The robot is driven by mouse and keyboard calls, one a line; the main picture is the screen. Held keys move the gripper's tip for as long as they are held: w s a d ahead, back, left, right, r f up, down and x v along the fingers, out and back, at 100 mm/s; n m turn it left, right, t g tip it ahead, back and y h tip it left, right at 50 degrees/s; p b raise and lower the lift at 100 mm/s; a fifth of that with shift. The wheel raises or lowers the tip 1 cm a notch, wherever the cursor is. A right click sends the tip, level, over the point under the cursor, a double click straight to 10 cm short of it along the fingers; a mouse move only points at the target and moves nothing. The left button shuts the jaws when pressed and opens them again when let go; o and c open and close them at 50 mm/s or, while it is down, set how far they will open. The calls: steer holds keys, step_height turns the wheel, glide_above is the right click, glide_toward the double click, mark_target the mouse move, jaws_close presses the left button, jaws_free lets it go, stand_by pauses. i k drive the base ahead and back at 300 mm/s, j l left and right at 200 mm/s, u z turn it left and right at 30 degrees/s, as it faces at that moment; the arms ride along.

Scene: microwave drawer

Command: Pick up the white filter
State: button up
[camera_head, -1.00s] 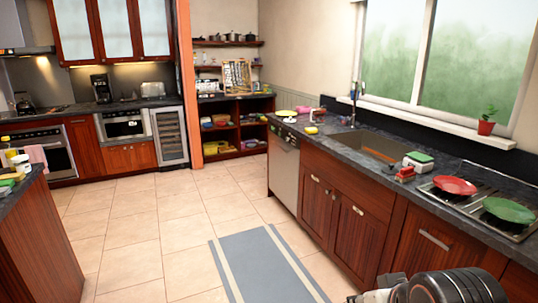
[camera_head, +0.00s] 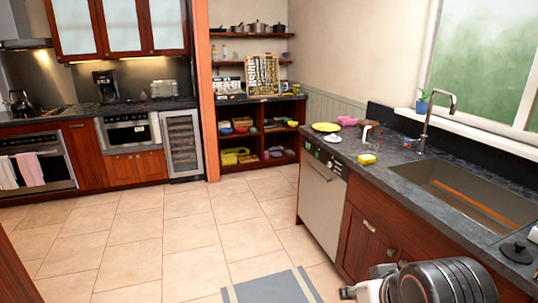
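I cannot make out the white filter for certain. A small whitish object with some red (camera_head: 370,132) stands on the right counter (camera_head: 345,146), behind a yellow sponge-like item (camera_head: 367,159); it is too small to tell what it is. What seems to be my gripper (camera_head: 368,287) shows as a pale grey part at the bottom edge, beside the dark round links of my arm. It is low in front of the right cabinets, well away from the counter items. Its fingers are not clear, and I see nothing held in it.
The right counter has a sink (camera_head: 470,190), a faucet (camera_head: 438,110) and a yellow plate (camera_head: 325,127). A dishwasher (camera_head: 320,200) is below. A blue-grey mat (camera_head: 268,289) lies on the open tiled floor. Shelves (camera_head: 258,140) and an oven (camera_head: 40,160) are at the back.

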mark_target(333, 139)
steer(key=i, duration=2.15)
steer(key=i+z, duration=0.2)
steer(key=i, duration=0.25)
steer(key=i+j+z, duration=0.15)
steer(key=i, duration=0.25)
steer(key=i+j+z, duration=0.2)
steer(key=i, duration=0.2)
steer(key=i+j+z, duration=0.2)
steer(key=i, duration=0.25)
